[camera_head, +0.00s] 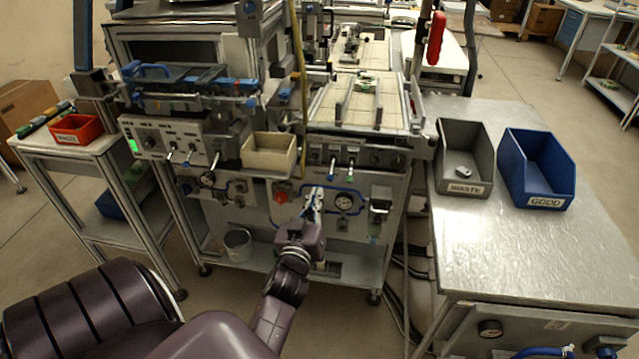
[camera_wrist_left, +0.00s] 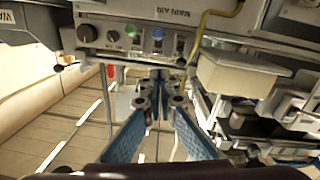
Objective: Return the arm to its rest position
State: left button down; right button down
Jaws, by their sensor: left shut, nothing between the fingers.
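My left gripper (camera_head: 313,200) is in the middle of the head view, in front of the lower panel of the machine. Its blue fingers are shut and hold nothing. In the left wrist view the gripper (camera_wrist_left: 158,88) points toward the machine's control panel, with its blue finger pads on either side. My left arm comes in from the bottom left of the head view, with the wrist below the beige bin. My right gripper is not in either view.
The machine (camera_head: 240,200) fills the middle. A beige bin (camera_head: 268,155) hangs on its front. A grey WASTE bin (camera_head: 464,188) with a small object inside and a blue GOOD bin (camera_head: 545,203) stand on the metal table (camera_head: 500,245) at right. A red bin (camera_head: 76,138) sits on the left cart.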

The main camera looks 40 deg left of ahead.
pick_arm(q)
jog(key=shift+v, duration=0.8)
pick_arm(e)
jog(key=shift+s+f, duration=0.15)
